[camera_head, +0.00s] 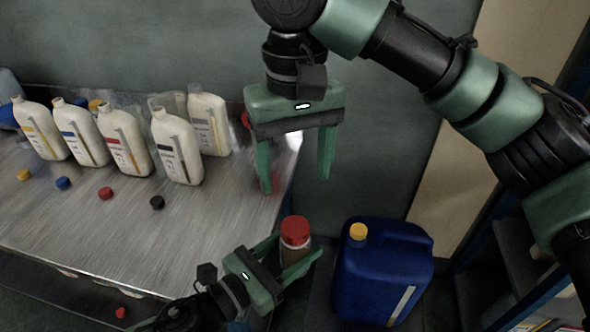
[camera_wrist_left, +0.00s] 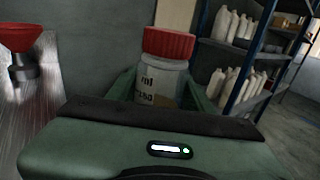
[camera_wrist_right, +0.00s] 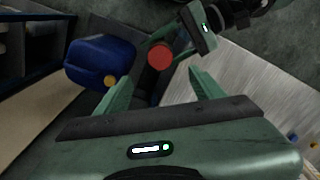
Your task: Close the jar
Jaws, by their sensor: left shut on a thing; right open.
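A jar (camera_head: 294,254) with a red lid (camera_head: 295,229) on top is held upright beside the table's right end. My left gripper (camera_head: 296,260) is shut around its body. In the left wrist view, the jar (camera_wrist_left: 158,82) is clear with printed markings and brownish contents low down, and the red lid (camera_wrist_left: 168,43) sits on its top. My right gripper (camera_head: 295,180) is open and empty, above the jar with its fingers pointing down. In the right wrist view, the red lid (camera_wrist_right: 160,56) shows beyond and between the open fingers, apart from them.
A blue canister (camera_head: 385,275) with a yellow cap stands right of the jar. White bottles (camera_head: 122,140) and loose coloured caps (camera_head: 106,193) are on the metal table (camera_head: 215,225). A red funnel (camera_wrist_left: 20,38) and shelves of bottles (camera_wrist_left: 245,60) show in the left wrist view.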

